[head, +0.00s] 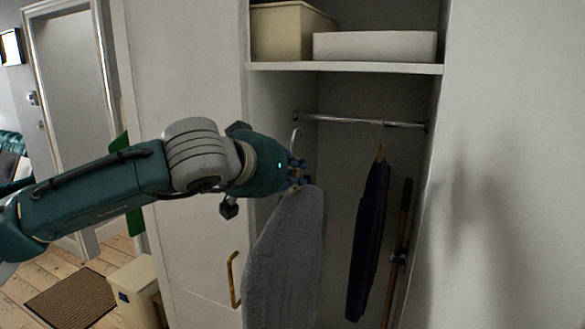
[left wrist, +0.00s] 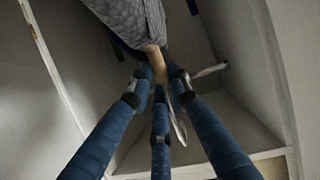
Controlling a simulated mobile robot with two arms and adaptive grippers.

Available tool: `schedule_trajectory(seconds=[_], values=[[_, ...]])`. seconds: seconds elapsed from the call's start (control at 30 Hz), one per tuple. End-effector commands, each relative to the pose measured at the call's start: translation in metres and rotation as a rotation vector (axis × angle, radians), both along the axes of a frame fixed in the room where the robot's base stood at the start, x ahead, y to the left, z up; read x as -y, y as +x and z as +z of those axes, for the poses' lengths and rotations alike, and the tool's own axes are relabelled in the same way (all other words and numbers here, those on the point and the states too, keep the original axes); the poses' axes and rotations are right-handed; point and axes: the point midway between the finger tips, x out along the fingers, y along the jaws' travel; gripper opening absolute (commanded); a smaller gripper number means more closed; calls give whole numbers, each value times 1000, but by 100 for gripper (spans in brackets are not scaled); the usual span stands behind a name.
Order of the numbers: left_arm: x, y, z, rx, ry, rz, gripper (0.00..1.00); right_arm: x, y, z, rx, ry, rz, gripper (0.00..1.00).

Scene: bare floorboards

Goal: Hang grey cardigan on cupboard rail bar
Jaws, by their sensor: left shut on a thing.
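The grey cardigan (head: 285,262) hangs from a hanger in the head view, in front of the open cupboard's left side. My left gripper (head: 297,178) is shut on the hanger near its neck. The hanger's pale hook (head: 296,139) points up, left of and a little below the rail bar (head: 360,120), and looks apart from it. In the left wrist view my blue fingers (left wrist: 158,78) close around the wooden hanger neck (left wrist: 154,60), with the cardigan (left wrist: 145,25) above in the picture. The hook (left wrist: 178,122) shows beyond the fingers. My right gripper is in neither view.
A dark garment (head: 368,240) hangs on the rail's right half. A pole (head: 399,235) stands at the cupboard's right wall. The shelf (head: 345,67) above holds a beige box (head: 285,32) and a white box (head: 375,46). The rail's left half is free.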

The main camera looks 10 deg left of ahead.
Motion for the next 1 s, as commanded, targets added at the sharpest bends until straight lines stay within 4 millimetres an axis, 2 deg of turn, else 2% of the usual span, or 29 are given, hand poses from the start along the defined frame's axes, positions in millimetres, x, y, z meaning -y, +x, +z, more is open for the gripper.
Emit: schedule_trajectory(seconds=[0.1, 0.37, 0.57, 0.77, 1.0], values=[[-3, 1, 8, 4, -3, -4, 0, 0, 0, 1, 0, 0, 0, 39], [-3, 1, 7, 4, -2, -4, 0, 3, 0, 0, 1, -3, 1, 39], [6, -2, -5, 2, 2, -2, 0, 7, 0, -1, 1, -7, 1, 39], [34, -15, -41, 1, 4, 5, 0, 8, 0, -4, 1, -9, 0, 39], [78, -46, -109, 4, 9, 60, 0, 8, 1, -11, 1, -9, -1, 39]])
